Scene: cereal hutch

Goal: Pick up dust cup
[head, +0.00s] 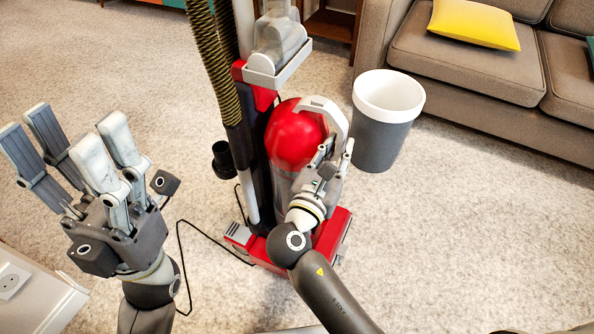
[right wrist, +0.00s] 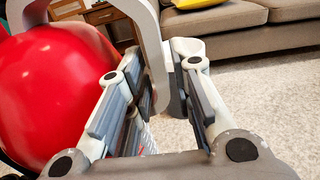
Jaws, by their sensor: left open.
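The dust cup (head: 293,138) has a red domed top, a clear lower part and a pale looped handle (head: 331,116). It sits on the front of the upright vacuum cleaner, above the red base (head: 333,234). My right gripper (head: 333,152) is at the handle, with its fingers closed in on both sides of it. The right wrist view shows the handle (right wrist: 153,45) between the fingers, beside the red dome (right wrist: 50,90). The gripper and forearm hide part of the cup's lower front. My left gripper (head: 85,140) is open and empty, off to the left.
A grey bin (head: 380,135) with a white rim stands close right of the vacuum. A sofa (head: 470,75) is behind it. A ribbed hose (head: 215,70) and black cord (head: 205,238) are on the vacuum's left. Carpet at lower right is clear.

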